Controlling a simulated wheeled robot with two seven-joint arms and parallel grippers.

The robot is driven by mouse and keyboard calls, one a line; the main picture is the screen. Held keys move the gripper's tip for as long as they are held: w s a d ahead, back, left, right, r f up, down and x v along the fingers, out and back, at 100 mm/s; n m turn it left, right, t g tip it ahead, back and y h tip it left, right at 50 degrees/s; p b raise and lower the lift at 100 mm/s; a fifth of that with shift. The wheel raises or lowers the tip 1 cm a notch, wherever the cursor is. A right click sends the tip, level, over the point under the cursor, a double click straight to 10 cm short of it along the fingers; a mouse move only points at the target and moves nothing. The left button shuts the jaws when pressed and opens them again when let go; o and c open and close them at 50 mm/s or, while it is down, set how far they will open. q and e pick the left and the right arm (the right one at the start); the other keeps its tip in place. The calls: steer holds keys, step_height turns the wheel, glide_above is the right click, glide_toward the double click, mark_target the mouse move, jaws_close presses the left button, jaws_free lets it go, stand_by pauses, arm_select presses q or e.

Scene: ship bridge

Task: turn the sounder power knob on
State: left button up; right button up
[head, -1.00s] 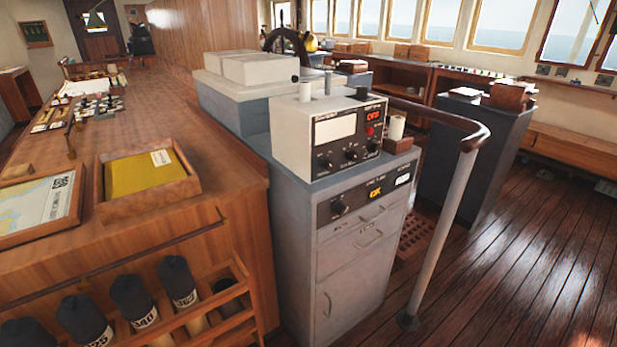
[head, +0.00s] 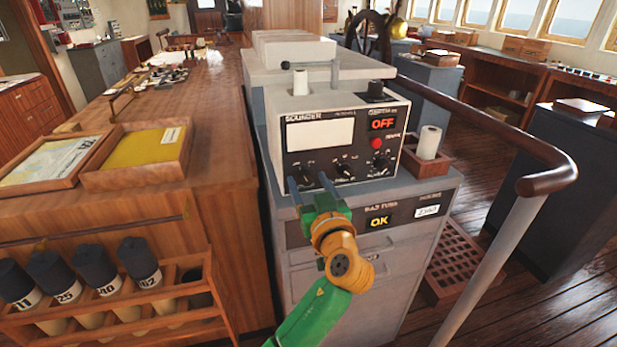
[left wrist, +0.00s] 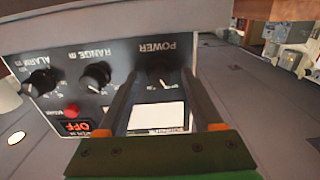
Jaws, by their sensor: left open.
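The sounder (head: 350,110) is a white box with a black front panel, a blank pale screen and a red display reading OFF (head: 383,124). Its power knob (head: 307,170) is the small black knob at the panel's lower left. My left gripper (head: 308,179) is open, its two fingers pointing at the panel around that knob. In the left wrist view the panel appears upside down, and the knob under the POWER label (left wrist: 159,75) lies between the fingertips. I cannot tell whether the fingers touch it. My right gripper is out of view.
The range knob (head: 344,168) and alarm knob (head: 380,162) sit to the right on the same panel, below a red button (head: 377,143). A wooden holder with a white roll (head: 428,142) stands beside the sounder. A curved handrail (head: 545,180) runs along the right.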

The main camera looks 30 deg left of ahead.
arm_select(q)
steer(key=shift+a, duration=0.4)
steer(key=shift+w+d, duration=0.1)
steer(key=shift+d, duration=0.15)
steer(key=shift+c, duration=1.2)
jaws_close()
